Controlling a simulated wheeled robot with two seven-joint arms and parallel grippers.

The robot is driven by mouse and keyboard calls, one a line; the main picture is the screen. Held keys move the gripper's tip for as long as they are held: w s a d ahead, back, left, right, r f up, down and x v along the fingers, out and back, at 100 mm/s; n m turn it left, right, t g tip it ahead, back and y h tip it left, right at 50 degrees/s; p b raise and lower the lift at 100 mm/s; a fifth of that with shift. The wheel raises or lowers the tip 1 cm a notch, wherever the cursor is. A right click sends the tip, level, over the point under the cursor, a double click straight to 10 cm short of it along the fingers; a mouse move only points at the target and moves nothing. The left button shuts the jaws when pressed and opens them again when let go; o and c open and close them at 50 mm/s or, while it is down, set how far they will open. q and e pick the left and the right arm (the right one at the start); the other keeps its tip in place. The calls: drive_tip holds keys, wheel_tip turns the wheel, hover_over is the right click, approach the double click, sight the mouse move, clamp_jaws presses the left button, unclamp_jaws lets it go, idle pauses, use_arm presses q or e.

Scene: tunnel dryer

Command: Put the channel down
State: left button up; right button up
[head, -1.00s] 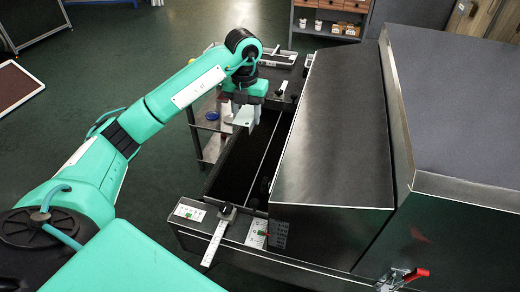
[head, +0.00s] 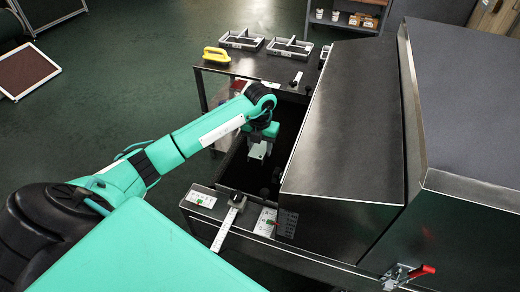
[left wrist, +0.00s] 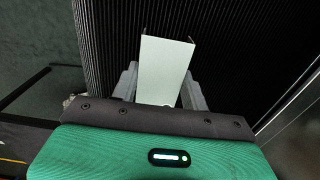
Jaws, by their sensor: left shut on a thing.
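The channel (left wrist: 163,70) is a pale, whitish piece with thin raised edges along its sides. In the left wrist view it sits between the two grey fingers of my left gripper (left wrist: 163,88), which is shut on it. In the head view the channel (head: 257,151) shows small under my left gripper (head: 260,143), at the dryer's dark open infeed (head: 286,130). Dark ribbed belt (left wrist: 225,50) lies beneath the channel in the wrist view. I cannot tell whether the channel touches it. My right gripper is out of view.
The dryer's sloped metal hood (head: 350,125) stands right of the infeed. A near ledge carries labels and a white ruler-like strip (head: 225,228). The side table (head: 262,66) holds a yellow-handled tool (head: 216,55) and two trays. A red-handled clamp (head: 408,275) sits lower right.

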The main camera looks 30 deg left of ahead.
sight(260, 147)
use_arm(q)
drive_tip(key=shift+f, duration=0.9)
drive_tip(key=o, duration=0.7)
drive_tip(key=shift+f, duration=0.15)
drive_tip(key=shift+c, duration=0.2)
drive_tip(key=o, duration=0.4)
drive_tip(key=shift+r, duration=0.4)
wheel_tip(260, 147, up, 11)
drive_tip(key=shift+f+b, duration=0.2)
drive_tip(key=shift+b, duration=0.6)
drive_tip(key=shift+r, duration=0.5)
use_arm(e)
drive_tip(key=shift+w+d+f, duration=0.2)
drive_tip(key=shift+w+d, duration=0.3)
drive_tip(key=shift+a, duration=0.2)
